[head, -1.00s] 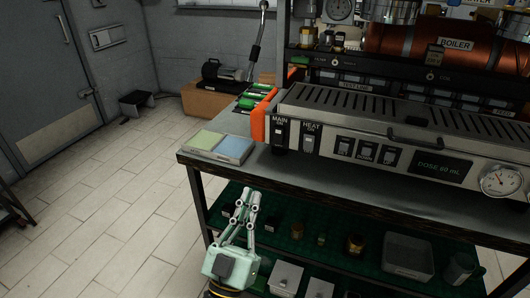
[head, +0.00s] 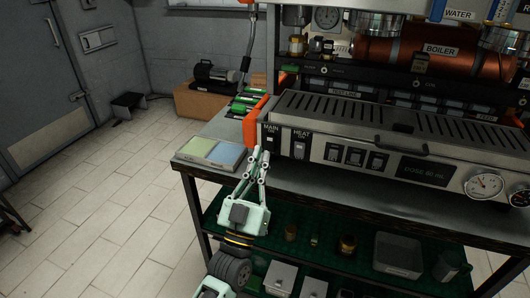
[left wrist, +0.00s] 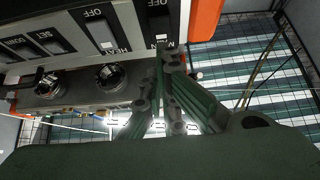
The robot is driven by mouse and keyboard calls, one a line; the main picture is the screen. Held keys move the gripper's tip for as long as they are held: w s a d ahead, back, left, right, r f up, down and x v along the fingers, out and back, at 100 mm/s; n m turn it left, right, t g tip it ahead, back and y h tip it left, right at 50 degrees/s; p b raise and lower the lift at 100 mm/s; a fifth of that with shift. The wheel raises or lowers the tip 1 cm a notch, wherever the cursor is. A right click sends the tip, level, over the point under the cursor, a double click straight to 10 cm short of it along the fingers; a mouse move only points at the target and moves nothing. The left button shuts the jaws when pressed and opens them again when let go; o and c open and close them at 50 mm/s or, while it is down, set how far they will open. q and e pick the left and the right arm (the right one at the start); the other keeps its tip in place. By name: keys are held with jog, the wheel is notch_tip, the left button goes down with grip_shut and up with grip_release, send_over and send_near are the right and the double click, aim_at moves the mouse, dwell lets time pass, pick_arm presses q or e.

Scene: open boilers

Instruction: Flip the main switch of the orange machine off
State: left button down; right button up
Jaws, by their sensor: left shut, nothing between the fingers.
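The machine has an orange side panel (head: 253,124), which also shows in the left wrist view (left wrist: 204,18), and a metal front. Its black MAIN switch (head: 271,141) is at the left end of that front. In the left wrist view the MAIN switch (left wrist: 159,22) appears upside down, with OFF lettering on it. My left gripper (head: 261,153) is shut and empty, its fingertips just below the MAIN switch. In the left wrist view the fingertips (left wrist: 168,52) overlap the MAIN label; I cannot tell whether they touch the panel. My right gripper is not in view.
The HEAT switch (head: 300,144) sits close to the right of MAIN, with several smaller switches beyond. Green and blue pads (head: 212,152) lie on the bench's left corner. A lower shelf (head: 314,258) holds containers.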

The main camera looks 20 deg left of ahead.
pick_arm(q)
jog(key=shift+w+f, duration=0.2)
jog(key=shift+w, duration=1)
jog(key=s+f+t+b, duration=0.1)
jog(key=s+f+b, duration=0.2)
jog(key=s+f, duration=0.5)
jog(key=shift+f, duration=0.4)
jog(key=shift+a, duration=0.1)
